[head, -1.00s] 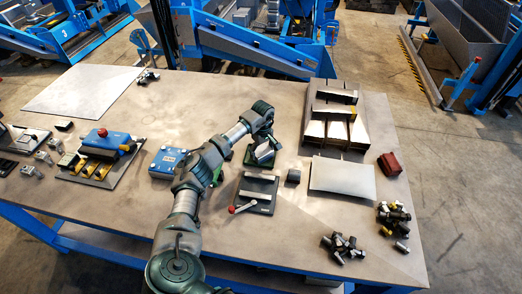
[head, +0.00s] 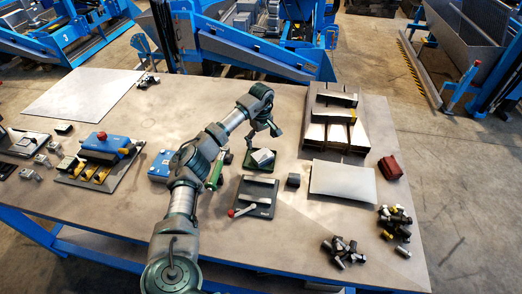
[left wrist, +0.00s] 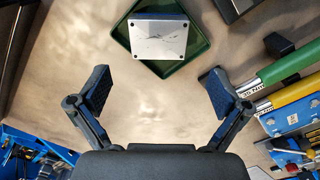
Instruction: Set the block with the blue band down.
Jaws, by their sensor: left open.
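A silvery block (head: 262,157) rests in a small green tray (head: 249,163) near the middle of the bench. In the left wrist view the block (left wrist: 158,40) shows a pale face with dark corner dots and a thin bluish strip at its far edge; the green tray (left wrist: 197,55) surrounds it. My left gripper (head: 263,137) is just behind and above the block in the head view. In the left wrist view its fingers (left wrist: 157,90) are spread wide, with bare bench between them and the block apart from them. My right gripper is not in view.
A dark fixture with a red-knobbed lever (head: 255,198) and a small dark cube (head: 293,180) sit close to the tray. Green (left wrist: 272,72) and yellow (left wrist: 291,117) cylinders lie beside a blue box. A stepped metal stand (head: 335,130) is at right.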

